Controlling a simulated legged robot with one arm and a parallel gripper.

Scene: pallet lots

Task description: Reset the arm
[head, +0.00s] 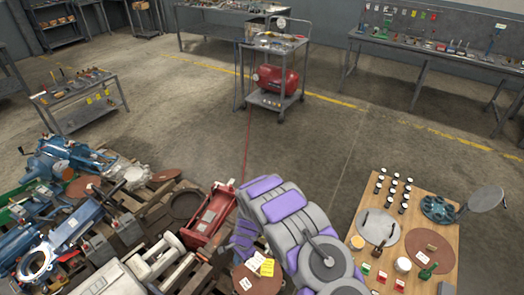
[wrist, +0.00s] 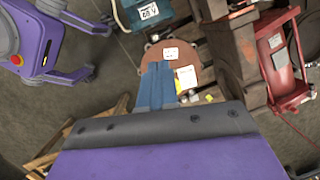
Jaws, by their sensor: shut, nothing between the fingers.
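My arm, grey and purple, is folded across the lower middle of the head view. In the wrist view my gripper (wrist: 159,66) shows as two blue fingers side by side, shut and empty. Its tips lie in the picture over a brown disc (wrist: 186,54) with a white and a yellow label; I cannot tell the gap between them. The same brown disc (head: 247,281) shows in the head view at the bottom, left of my arm. My gripper's fingers cannot be made out in the head view.
A pallet lot with a red machine part (head: 211,214) and blue valves (head: 62,160) lies left. A wooden board (head: 455,275) with discs and small bottles lies right. A cart (head: 258,80) with a red compressor (head: 275,79) stands ahead. The floor between is clear.

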